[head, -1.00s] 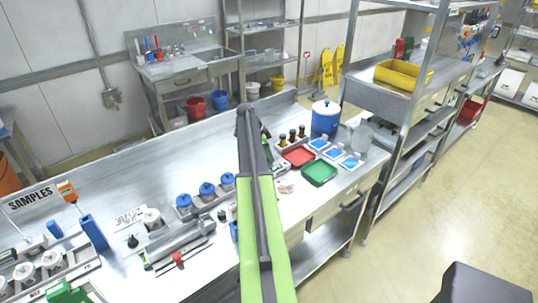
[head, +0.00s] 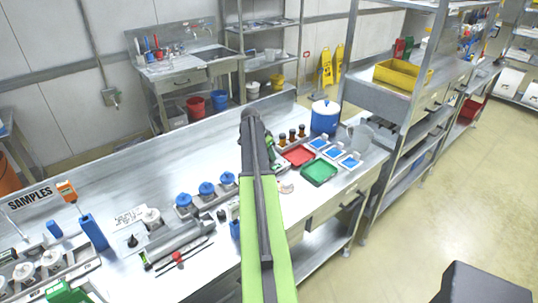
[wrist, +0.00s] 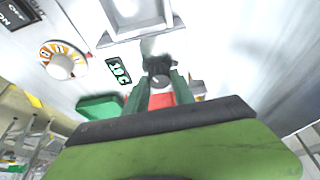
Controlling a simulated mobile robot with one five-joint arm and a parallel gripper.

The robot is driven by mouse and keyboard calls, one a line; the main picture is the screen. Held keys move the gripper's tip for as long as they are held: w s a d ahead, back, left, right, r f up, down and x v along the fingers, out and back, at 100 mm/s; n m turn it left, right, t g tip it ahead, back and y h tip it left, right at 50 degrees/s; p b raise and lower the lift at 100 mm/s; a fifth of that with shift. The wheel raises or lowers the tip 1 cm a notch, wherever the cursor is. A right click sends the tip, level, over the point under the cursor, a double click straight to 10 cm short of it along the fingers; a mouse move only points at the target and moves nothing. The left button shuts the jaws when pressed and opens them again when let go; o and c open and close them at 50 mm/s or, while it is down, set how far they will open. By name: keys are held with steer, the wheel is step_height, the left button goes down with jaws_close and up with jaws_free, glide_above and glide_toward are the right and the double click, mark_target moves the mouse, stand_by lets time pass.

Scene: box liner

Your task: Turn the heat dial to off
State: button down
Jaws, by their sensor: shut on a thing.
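A white dial (wrist: 62,64) with an orange marked ring shows at the left of the wrist view, on a pale panel; I take it for the heat dial. My gripper (wrist: 158,68) is to its right and apart from it. Its dark fingers are closed on a small dark thing between the tips, too blurred to name. A small display (wrist: 118,71) with green digits lies between the dial and my gripper. In the head view my arm hides the gripper, and I cannot make out the dial.
A switch with lettering (wrist: 18,12) is at the wrist view's upper left. In the head view, a red tray (head: 298,156), a green tray (head: 319,173) and a blue jar (head: 325,118) stand right of my arm. Blue-capped jars (head: 206,190) are to its left.

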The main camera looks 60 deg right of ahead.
steer(key=c, duration=1.1)
jaws_free()
steer(key=p+v, duration=1.6)
steer(key=v, duration=0.1)
steer(key=shift+a+r, duration=0.1)
steer(key=shift+r, duration=0.05)
